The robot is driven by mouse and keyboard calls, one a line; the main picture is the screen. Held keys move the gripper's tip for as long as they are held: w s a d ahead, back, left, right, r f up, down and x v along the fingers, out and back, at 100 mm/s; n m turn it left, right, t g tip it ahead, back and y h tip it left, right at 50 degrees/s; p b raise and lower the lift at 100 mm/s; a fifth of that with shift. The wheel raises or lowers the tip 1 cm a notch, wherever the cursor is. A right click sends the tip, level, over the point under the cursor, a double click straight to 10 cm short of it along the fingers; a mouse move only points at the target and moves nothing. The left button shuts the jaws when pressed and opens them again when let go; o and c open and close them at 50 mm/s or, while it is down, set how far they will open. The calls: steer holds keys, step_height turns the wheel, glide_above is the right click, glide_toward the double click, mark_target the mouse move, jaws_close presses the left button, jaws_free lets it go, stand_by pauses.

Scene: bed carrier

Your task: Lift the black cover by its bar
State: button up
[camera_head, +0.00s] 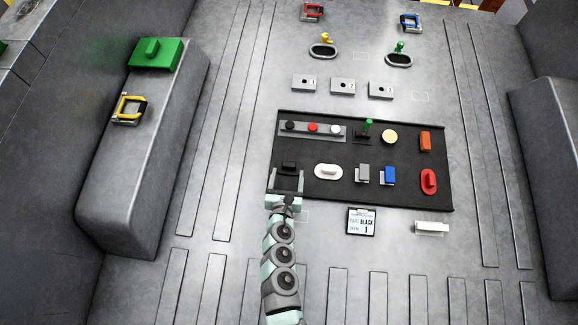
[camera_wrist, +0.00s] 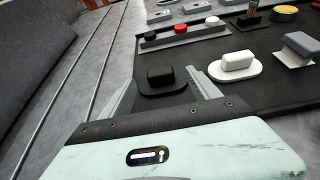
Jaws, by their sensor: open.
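The black cover (camera_head: 289,166) lies at the near left of the black mat. In the wrist view the black cover (camera_wrist: 160,77) shows as a raised bar on a flat rounded plate. My gripper (camera_head: 287,176) is at the mat's near left corner, just in front of the cover. In the wrist view my gripper (camera_wrist: 162,72) is open, one finger on each side of the bar, with nothing held. Whether the fingers touch the plate, I cannot tell.
The black mat (camera_head: 310,199) also carries a white oval cover (camera_head: 328,171), grey and blue pieces and a red cover (camera_head: 428,181). A strip with black, red and white knobs (camera_head: 312,129) lies behind. A label card (camera_head: 361,221) lies in front.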

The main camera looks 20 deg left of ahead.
mark_target(289, 167)
steer(key=x, duration=0.3)
steer(key=shift+w+a+f+b, duration=0.15)
steer(key=shift+w+b, duration=0.15)
steer(key=shift+b, duration=0.1)
steer(key=shift+w+a+f, duration=0.15)
steer(key=shift+w+f, duration=0.25)
steer(key=shift+w, duration=0.05)
steer(key=b+x, duration=0.2)
steer(key=x, duration=0.2)
steer(key=shift+w+r, duration=0.1)
steer(key=shift+c, duration=0.5)
steer(key=c, duration=1.4)
